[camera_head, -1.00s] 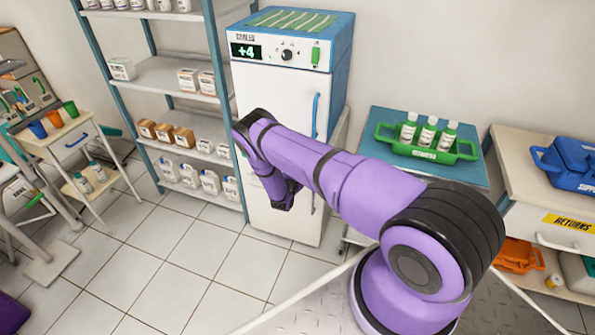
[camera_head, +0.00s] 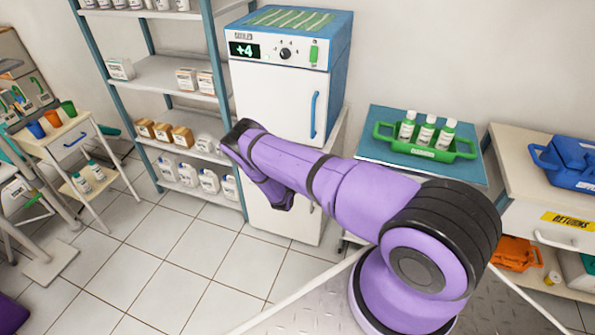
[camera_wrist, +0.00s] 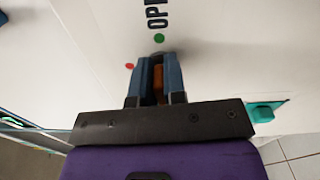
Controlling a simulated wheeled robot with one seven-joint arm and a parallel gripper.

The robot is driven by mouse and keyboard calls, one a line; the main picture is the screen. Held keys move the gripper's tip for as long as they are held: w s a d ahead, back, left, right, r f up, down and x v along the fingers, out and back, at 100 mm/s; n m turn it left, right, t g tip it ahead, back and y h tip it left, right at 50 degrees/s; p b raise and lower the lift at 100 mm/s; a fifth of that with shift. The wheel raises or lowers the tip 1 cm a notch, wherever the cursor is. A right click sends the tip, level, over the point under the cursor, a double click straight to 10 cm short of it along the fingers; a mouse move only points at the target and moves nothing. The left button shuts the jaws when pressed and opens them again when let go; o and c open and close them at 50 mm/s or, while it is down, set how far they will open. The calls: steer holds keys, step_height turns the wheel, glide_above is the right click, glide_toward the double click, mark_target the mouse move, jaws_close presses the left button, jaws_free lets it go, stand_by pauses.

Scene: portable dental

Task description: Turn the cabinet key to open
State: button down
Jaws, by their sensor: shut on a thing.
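In the wrist view my gripper (camera_wrist: 158,82) is shut on an orange-brown key (camera_wrist: 158,84), of which only a strip shows between the blue-grey fingers. The lock behind it is mostly hidden by the fingers. The fingertips are close to the white cabinet front (camera_wrist: 95,35). A green dot (camera_wrist: 159,38) with sideways lettering starting "OPE" lies straight beyond the fingertips. A red dot (camera_wrist: 129,66) is to their left. In the head view my arm reaches to the low white cabinet (camera_head: 300,225) below the cooler, and the key is hidden.
A cooler (camera_head: 270,100) showing "+4" stands above the cabinet. A shelf rack (camera_head: 175,75) is close on the left. A teal table (camera_head: 375,150) with a green bottle tray (camera_head: 465,150) is on the right. A teal piece (camera_wrist: 265,113) shows right of my gripper.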

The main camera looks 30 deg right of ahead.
steer(key=shift+f+m, duration=0.1)
steer(key=shift+m, duration=0.4)
stand_by(0.3)
steer(key=c, duration=1.2)
jaws_free()
steer(key=v, duration=1.1)
